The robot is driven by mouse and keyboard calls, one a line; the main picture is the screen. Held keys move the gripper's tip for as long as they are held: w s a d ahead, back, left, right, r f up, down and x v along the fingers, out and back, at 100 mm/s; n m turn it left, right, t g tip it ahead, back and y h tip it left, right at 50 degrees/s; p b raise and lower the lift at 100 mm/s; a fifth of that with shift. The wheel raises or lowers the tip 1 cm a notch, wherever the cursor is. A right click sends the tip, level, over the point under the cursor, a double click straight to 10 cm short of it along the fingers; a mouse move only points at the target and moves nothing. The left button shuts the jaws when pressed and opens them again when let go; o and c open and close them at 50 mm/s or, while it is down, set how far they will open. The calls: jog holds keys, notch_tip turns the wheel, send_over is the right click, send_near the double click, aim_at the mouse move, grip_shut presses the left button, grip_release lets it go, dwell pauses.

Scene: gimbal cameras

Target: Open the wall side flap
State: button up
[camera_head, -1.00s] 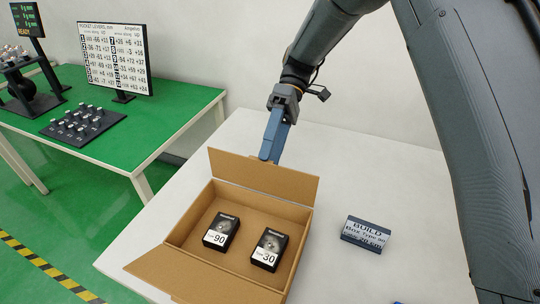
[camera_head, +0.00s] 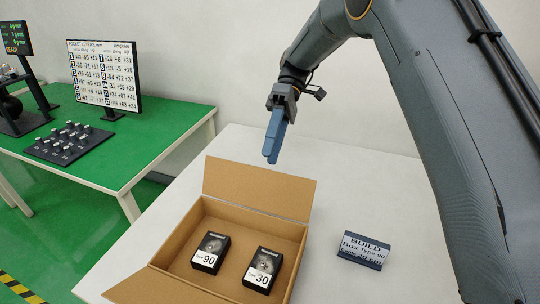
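An open cardboard box (camera_head: 192,232) stands on the white table. Its far flap (camera_head: 258,189), on the side toward the wall, stands up and leans back a little. Its near flap (camera_head: 150,287) is folded outward at the bottom left. Two black boxes lie inside, one marked 90 (camera_head: 210,252) and one marked 30 (camera_head: 262,269). My gripper (camera_head: 271,158) points down above and behind the far flap, with a small gap between them. Its blue fingers are seen nearly edge-on, so I cannot tell how far apart they are. No object shows in them.
The table is clear between the box and the wall. A green table (camera_head: 120,160) at left holds a number board (camera_head: 104,75) and a tray of small parts (camera_head: 68,145).

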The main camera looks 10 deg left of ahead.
jog(key=shift+w+d, duration=0.1)
jog(key=shift+w, duration=0.55)
jog(key=shift+r, duration=0.15)
notch_tip(320, 180, up, 10)
dwell(0.5)
dwell(0.3)
